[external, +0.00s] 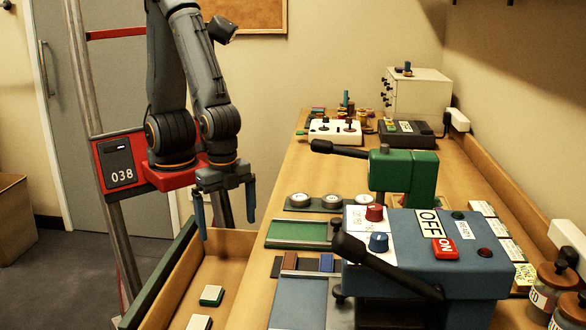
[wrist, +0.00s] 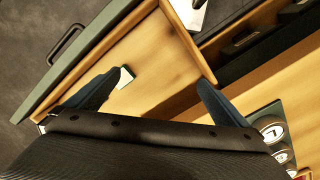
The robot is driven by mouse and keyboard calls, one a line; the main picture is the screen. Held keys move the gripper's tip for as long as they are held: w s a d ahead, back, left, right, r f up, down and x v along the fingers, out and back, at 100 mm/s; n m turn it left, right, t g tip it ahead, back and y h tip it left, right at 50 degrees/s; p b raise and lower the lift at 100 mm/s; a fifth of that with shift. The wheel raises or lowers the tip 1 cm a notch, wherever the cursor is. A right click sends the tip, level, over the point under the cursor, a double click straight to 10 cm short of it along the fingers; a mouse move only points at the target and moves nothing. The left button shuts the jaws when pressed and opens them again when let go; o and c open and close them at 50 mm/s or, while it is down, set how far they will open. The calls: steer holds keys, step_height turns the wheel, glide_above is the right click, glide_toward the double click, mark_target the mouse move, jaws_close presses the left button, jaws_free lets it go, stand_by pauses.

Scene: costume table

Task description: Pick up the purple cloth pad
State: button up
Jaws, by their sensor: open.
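I cannot make out a purple cloth pad in either view. My gripper (external: 226,228) is open and empty, pointing down above the open drawer (external: 229,243) at the table's left side. In the wrist view, my gripper (wrist: 158,78) has its two blue fingers spread wide over the drawer. A small green-and-white pad (external: 211,295) lies in the drawer, below my fingers; it also shows beside the left fingertip in the wrist view (wrist: 127,75). A second pale pad (external: 198,322) lies nearer the bottom edge. Part of the drawer's inside is hidden.
A blue press (external: 468,268) with a black lever and a green press (external: 411,170) stand on the table. Drawer walls surround the pads.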

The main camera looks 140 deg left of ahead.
stand_by(0.4)
steer(key=c, duration=0.8)
steer(key=shift+o, duration=0.2)
